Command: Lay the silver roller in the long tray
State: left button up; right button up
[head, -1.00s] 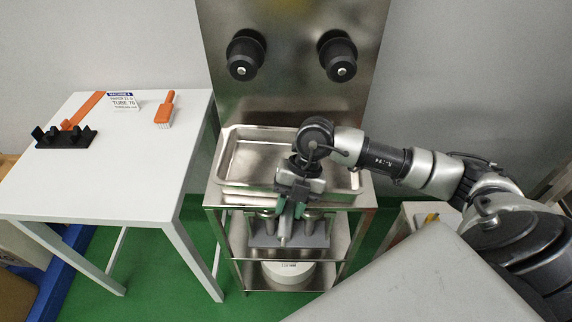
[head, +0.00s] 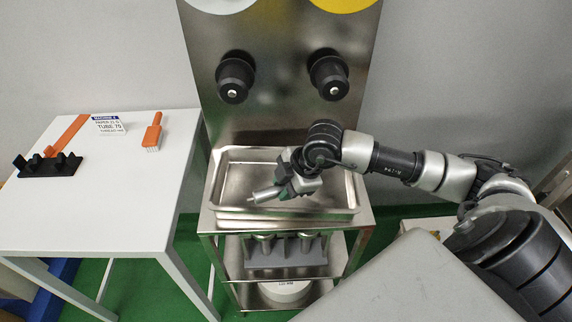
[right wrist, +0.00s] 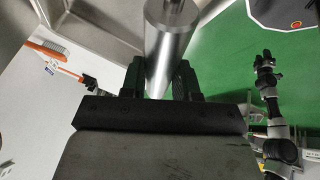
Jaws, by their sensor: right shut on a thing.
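The long tray (head: 232,184) is a shallow silver metal pan on top of the steel cart. My right gripper (head: 292,188) is above the tray, shut on the silver roller (head: 265,194). The roller sticks out to the left of the jaws, over the tray; I cannot tell whether it touches the tray floor. In the right wrist view the roller (right wrist: 170,45) is a smooth cylinder with a thinner end, between the two dark fingers. An arm that looks like my left one shows at the right there, with its gripper (right wrist: 265,62) small, over green floor.
A steel panel with two black knobs (head: 235,80) rises behind the tray. Under it, a shelf carries a grey holder (head: 285,256) with silver cylinders. The white table (head: 110,205) at left bears a black rack (head: 48,167), an orange brush (head: 154,132) and a sign (head: 108,123).

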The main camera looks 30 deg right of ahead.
jog(key=w+d+p, duration=0.3)
jog(key=w+d, duration=0.4)
jog(key=w, duration=0.3)
notch_tip(320, 180, down, 6)
jog(key=shift+f+p, duration=0.15)
jog(key=shift+p, duration=0.55)
jog(key=shift+w+d+f, duration=0.15)
jog(key=shift+w+f, duration=0.05)
jog(key=shift+f, duration=0.2)
jog(key=shift+f, duration=0.6)
jog(key=o, duration=1)
